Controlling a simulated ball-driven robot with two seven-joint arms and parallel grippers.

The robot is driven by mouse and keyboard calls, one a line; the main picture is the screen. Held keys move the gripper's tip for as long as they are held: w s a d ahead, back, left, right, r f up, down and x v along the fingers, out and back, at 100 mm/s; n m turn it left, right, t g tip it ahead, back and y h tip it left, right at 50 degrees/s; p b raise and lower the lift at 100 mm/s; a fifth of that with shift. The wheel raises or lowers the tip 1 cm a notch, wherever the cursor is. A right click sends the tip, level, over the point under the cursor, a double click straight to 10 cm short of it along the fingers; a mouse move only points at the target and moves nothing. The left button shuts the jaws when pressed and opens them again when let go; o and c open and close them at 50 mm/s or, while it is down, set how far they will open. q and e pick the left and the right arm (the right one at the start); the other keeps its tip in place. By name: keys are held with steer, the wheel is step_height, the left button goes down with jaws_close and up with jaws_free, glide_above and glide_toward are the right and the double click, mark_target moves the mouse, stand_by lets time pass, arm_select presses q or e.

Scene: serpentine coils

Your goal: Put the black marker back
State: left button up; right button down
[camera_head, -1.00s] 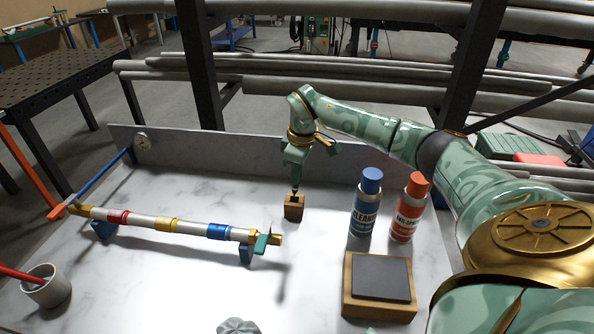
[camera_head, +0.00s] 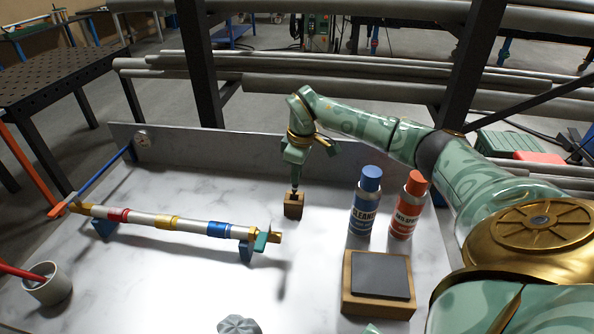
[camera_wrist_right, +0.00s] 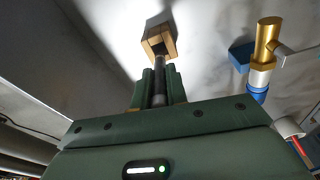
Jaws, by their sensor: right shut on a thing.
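The black marker (camera_wrist_right: 159,80) is held between the fingers of my right gripper (camera_wrist_right: 157,88). Its lower end meets the small wooden block holder (camera_wrist_right: 162,38); how deep it sits in the hole I cannot tell. In the head view my right gripper (camera_head: 295,178) is above the wooden block (camera_head: 293,206), with a short dark length of marker (camera_head: 294,193) showing between them. The marker looks close to upright. My left gripper is not in view.
A blue can (camera_head: 366,203) and a red-capped can (camera_head: 408,208) stand right of the block. A wooden-framed dark pad (camera_head: 381,277) lies in front of them. A banded rod (camera_head: 170,223) on blue supports lies left. A cup (camera_head: 47,285) stands far left.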

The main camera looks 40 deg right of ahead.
mark_target(297, 187)
steer(key=shift+f+b, duration=1)
steer(key=shift+f, duration=1.3)
steer(key=shift+f, duration=0.45)
steer(key=c, duration=1.3)
jaws_free()
steer(key=r+p, duration=0.1)
steer(key=r, duration=0.4)
steer(key=s+r+p, duration=0.1)
steer(key=r, duration=0.4)
steer(key=s+r, duration=0.1)
steer(key=r, duration=0.5)
steer(key=shift+d+r+p, duration=0.1)
steer(key=shift+d+p, duration=0.05)
steer(key=shift+p, duration=0.25)
